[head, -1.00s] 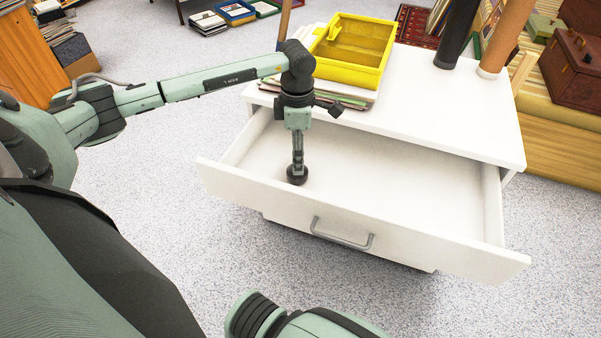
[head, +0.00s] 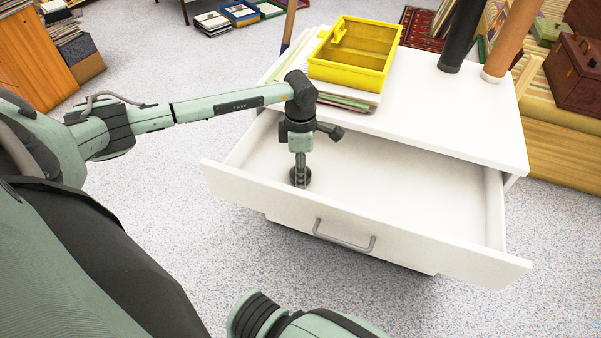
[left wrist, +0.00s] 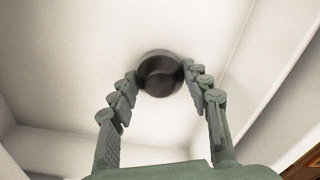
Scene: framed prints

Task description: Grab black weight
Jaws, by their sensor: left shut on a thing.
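The black weight (head: 306,176) is a small dark round piece inside the open white drawer (head: 400,200), near its left front. It also shows in the left wrist view (left wrist: 160,74) as a dark disc between the fingertips. My left gripper (head: 299,182) points down into the drawer and is shut on the weight, with a finger on each side of it. In the head view the gripper hides part of the weight. I cannot tell whether the weight touches the drawer floor. My right gripper is not in view.
The drawer's front panel (head: 270,208) with its grey handle (head: 343,238) stands close to the left gripper. On the cabinet top (head: 440,115) are a yellow bin (head: 350,72) on papers and two upright tubes, one black (head: 458,40), one brown (head: 508,45). The rest of the drawer is empty.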

